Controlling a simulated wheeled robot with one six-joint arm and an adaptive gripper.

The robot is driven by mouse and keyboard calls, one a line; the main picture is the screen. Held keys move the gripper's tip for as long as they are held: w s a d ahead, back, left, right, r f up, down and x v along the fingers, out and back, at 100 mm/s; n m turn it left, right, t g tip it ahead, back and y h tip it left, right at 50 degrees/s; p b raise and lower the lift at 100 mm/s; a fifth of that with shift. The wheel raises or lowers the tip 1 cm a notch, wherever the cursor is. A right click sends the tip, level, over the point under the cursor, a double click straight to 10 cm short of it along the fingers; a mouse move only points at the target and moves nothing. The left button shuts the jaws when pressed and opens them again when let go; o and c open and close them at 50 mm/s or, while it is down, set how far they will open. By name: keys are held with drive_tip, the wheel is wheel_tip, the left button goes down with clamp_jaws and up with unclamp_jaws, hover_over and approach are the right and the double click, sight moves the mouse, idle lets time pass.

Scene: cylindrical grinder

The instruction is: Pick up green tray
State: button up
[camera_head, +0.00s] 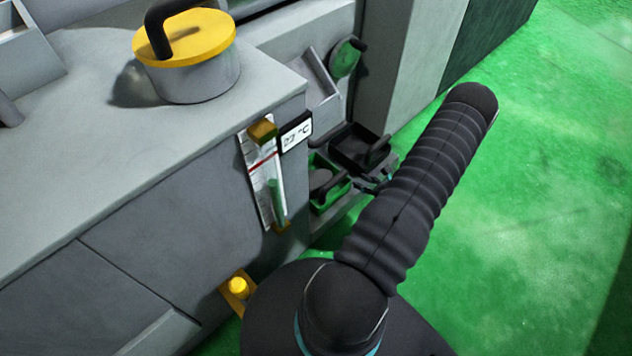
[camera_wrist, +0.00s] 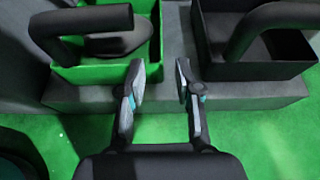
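The green tray (camera_wrist: 98,72) stands on a grey ledge at the upper left of the wrist view, with a dark curved handle (camera_wrist: 80,17) over it. In the head view my gripper (camera_head: 377,181) is mostly hidden behind my arm.
A black tray (camera_wrist: 255,65) with a handle stands to the right on the same ledge (camera_wrist: 225,95), a narrow gap away. The machine's grey cabinet (camera_head: 190,190) is on the left, with a yellow-lidded pot (camera_head: 188,62) on top. Green floor (camera_head: 530,190) is clear on the right.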

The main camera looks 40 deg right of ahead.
drive_tip(key=x, duration=0.5)
drive_tip(key=shift+w+d+f, duration=0.1)
drive_tip(key=shift+w+f, duration=0.05)
drive_tip(key=shift+w, duration=0.15)
drive_tip(key=shift+r+x, duration=0.1)
drive_tip(key=shift+x, duration=1.4)
drive_tip(key=shift+r+x, duration=0.15)
drive_tip(key=shift+x, duration=1.4)
clamp_jaws()
